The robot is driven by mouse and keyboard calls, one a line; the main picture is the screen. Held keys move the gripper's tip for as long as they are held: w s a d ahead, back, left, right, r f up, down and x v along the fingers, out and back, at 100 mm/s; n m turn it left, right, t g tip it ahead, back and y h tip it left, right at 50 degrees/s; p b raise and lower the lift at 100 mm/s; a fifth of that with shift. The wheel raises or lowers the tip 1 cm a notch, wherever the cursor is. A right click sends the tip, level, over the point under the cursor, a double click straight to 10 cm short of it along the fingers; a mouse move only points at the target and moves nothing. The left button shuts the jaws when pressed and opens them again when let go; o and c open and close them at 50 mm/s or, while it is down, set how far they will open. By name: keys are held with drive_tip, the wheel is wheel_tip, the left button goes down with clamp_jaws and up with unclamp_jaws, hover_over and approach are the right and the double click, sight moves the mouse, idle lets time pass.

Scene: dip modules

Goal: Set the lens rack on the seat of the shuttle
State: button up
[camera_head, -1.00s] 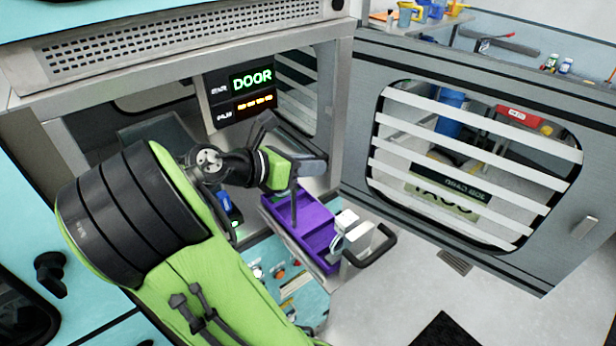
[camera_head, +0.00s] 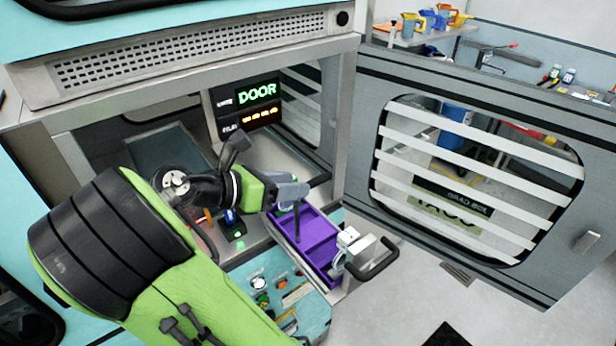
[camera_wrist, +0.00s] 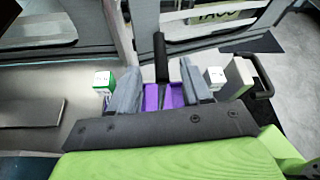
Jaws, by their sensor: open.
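A purple tray with raised walls and a divider (camera_head: 322,258) sits in front of the machine opening, on a pale carriage with a black loop handle (camera_head: 378,262). I take the tray for the lens rack and the carriage for the shuttle, but cannot be sure. My gripper (camera_head: 298,222) is open over the tray's far part. In the wrist view the purple tray (camera_wrist: 172,97) shows between the two grey fingers (camera_wrist: 160,88), around a dark upright bar. Contact cannot be told. The seat under the tray is hidden.
A white block (camera_head: 348,238) stands at the tray's handle end. A display reading DOOR (camera_head: 257,92) hangs inside the opening. A control panel (camera_head: 285,290) lies below left. The slatted door (camera_head: 470,180) stands open at right. A white and green box (camera_wrist: 103,80) is beside the left finger.

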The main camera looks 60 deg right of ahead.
drive_tip(key=p+v, duration=0.2)
drive_tip(key=v, duration=0.4)
drive_tip(key=w+a+f+m+t+y, duration=0.1)
drive_tip(key=a+f+m+t+y, duration=0.4)
drive_tip(key=f+m+t+y, duration=0.15)
drive_tip(key=s+a+r+m+t+y, duration=0.1)
drive_tip(key=s+a+m+t+y, duration=0.1)
drive_tip(key=a, duration=0.6)
drive_tip(key=s+a+r+m+t+y, duration=0.2)
drive_tip(key=a+m+t+y, duration=0.1)
drive_tip(key=a, duration=0.6)
drive_tip(key=shift+s+r+m+t, duration=0.35)
drive_tip(key=shift+m+t, duration=0.3)
drive_tip(key=shift+m, duration=0.6)
